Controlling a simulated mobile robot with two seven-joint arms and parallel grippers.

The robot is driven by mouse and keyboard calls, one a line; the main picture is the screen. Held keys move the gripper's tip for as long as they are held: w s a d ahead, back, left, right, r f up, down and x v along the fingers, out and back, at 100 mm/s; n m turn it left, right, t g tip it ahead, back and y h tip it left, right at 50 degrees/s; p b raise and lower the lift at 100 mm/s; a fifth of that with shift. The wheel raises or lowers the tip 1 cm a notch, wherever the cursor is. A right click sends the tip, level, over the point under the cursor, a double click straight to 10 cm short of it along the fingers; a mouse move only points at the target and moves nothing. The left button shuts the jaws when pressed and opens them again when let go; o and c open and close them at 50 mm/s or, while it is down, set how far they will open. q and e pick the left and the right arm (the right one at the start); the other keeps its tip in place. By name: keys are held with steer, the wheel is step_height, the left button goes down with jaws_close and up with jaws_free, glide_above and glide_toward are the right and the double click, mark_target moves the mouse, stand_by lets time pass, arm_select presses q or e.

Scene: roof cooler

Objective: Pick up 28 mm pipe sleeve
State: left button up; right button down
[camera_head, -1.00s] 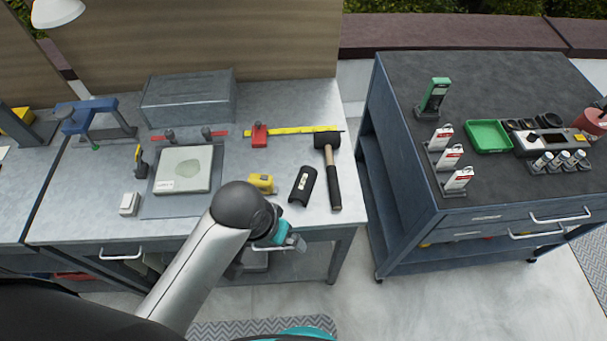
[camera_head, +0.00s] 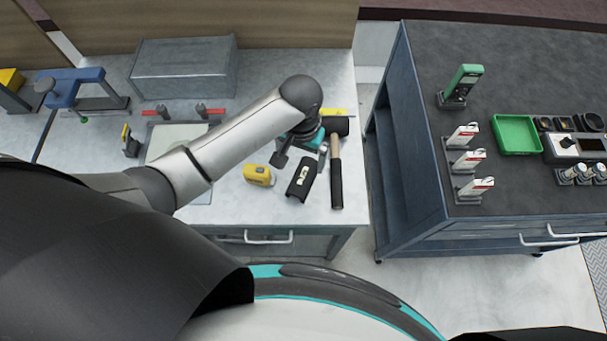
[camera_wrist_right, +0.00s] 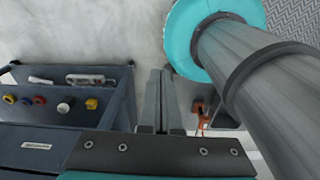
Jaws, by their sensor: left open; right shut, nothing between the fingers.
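The pipe sleeve (camera_head: 302,178), a black curved piece with a white label, lies on the grey workbench between a yellow tape measure and a mallet. In the head view my left gripper (camera_head: 292,152) points down over the bench, just behind the sleeve's far end and apart from it as far as I can tell. It is open and empty; its fingers are partly hidden by the wrist. My right gripper (camera_wrist_right: 160,103) shows in the right wrist view, its fingers together with nothing between them, above the floor and away from the bench top.
The yellow tape measure (camera_head: 257,175) lies left of the sleeve, and the mallet (camera_head: 336,172) lies close on its right. A grey metal box (camera_head: 183,68) stands at the back. A dark tool cart (camera_head: 480,80) stands right of the bench across a gap.

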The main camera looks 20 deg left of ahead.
mark_target(303, 174)
arm_select(q)
step_height(303, 174, down, 4)
steer(key=shift+w+f+b, duration=0.1)
steer(key=shift+b, duration=0.2)
steer(key=shift+f, duration=0.3)
steer(key=f, duration=0.2)
steer(key=f+b, duration=0.1)
steer(key=f, duration=0.1)
steer(key=shift+w+d, duration=0.1)
steer(key=shift+d, duration=0.1)
steer(key=shift+f, duration=0.45)
arm_select(e)
steer(key=shift+w+a+f, duration=0.2)
steer(key=shift+w+f, duration=0.6)
steer(key=shift+f, duration=0.2)
arm_select(q)
steer(key=shift+c, duration=0.2)
steer(key=c, duration=1.5)
